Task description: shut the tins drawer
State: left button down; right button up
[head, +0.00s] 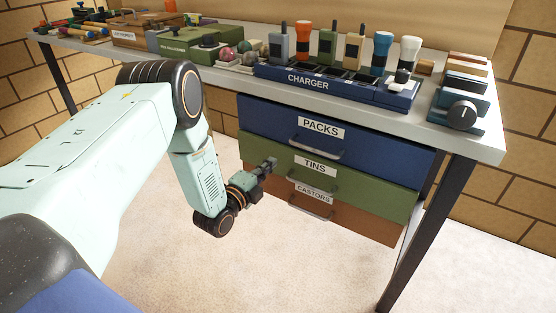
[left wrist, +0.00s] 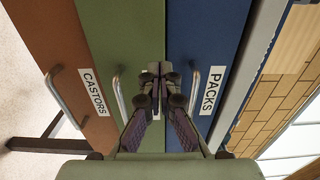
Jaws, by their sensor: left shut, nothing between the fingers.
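The tins drawer (head: 375,191) has a green front with a TINS label and a bar handle, between the blue and brown drawers. Its front looks close to flush with its neighbours; I cannot tell whether a small gap is left. It also shows as the green band in the left wrist view (left wrist: 105,30), with its handle (left wrist: 119,95). My left gripper (head: 270,164) is shut and empty, its fingertips (left wrist: 155,72) at the green front, beside the TINS label in the head view. I cannot tell whether they touch it. The gripper hides the label in the wrist view. My right gripper is out of view.
The blue packs drawer (head: 375,146) is above and the brown castors drawer (head: 350,220) below, both with bar handles. The bench top (head: 440,118) carries a blue charger rack (head: 340,88) with several handsets. A dark table leg (head: 425,240) stands at right. Floor in front is clear.

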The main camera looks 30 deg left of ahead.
aim_at(284, 149)
pick_arm(q)
jog(key=w+b, duration=0.2)
jog(key=w, duration=0.3)
jog(key=shift+w+d, duration=0.15)
jog(key=shift+w, duration=0.15)
jog(key=shift+r, duration=0.1)
